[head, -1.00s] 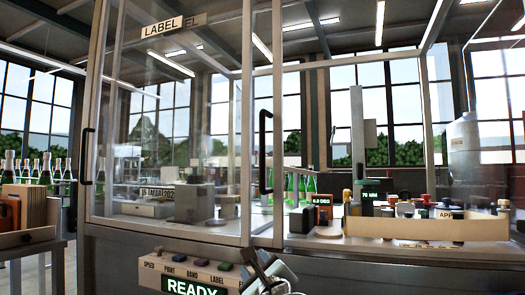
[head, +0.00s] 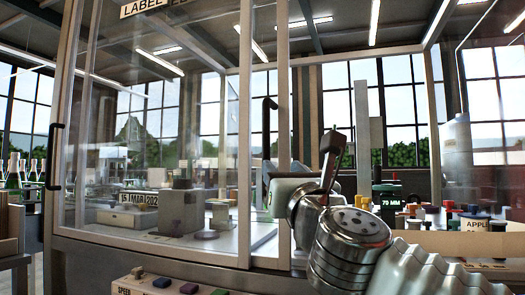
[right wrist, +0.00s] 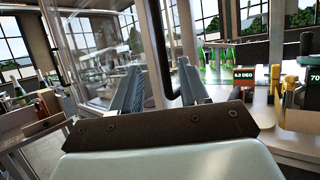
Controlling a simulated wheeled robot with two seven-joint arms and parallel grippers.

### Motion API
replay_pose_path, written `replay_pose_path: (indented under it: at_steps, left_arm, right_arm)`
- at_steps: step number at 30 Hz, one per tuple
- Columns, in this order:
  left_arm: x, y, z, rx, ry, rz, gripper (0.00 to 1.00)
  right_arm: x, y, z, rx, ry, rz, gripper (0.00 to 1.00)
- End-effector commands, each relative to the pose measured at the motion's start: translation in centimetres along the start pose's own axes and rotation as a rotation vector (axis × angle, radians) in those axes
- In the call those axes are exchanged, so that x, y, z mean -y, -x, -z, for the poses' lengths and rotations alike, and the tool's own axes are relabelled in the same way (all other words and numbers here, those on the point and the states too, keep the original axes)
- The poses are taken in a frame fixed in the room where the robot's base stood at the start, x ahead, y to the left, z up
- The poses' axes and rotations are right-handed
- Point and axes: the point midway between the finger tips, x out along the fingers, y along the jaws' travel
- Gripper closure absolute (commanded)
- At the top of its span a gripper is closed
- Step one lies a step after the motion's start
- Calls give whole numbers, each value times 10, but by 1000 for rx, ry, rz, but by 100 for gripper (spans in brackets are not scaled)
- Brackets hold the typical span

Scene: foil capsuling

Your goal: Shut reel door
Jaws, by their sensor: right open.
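A clear-panelled machine enclosure fills the middle of the head view. A tall black handle (head: 267,130) stands beside a pale metal door post (head: 284,120); I take this as the reel door, but how far it stands open cannot be told. My right gripper (head: 272,182) is at the handle's lower part, its fingers mostly hidden by its own hand. In the right wrist view its two grey fingers (right wrist: 158,84) are spread apart. The pale post (right wrist: 153,45) and black handle (right wrist: 184,45) lie ahead of them; contact cannot be told. My left gripper is not in view.
A second black handle (head: 55,155) is on the enclosure's left edge. A button panel (head: 165,285) is below in front. Right of the handle are a 70 MM display (head: 390,200) and a tray (head: 470,243) with small coloured parts. Green bottles (head: 15,175) stand far left.

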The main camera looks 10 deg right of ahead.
Motion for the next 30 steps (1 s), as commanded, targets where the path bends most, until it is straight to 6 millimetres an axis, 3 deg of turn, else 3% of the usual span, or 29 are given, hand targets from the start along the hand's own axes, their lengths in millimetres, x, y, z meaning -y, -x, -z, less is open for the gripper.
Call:
replay_pose_path:
  at_steps: [15,21,30]
  left_arm:
    - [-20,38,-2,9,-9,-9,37]
    - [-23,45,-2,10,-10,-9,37]
    - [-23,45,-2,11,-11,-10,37]
  right_arm:
    - [0,-109,-2,-3,2,2,56]
    - [1,-128,-1,-1,3,1,56]
    - [0,-130,1,-1,3,1,56]
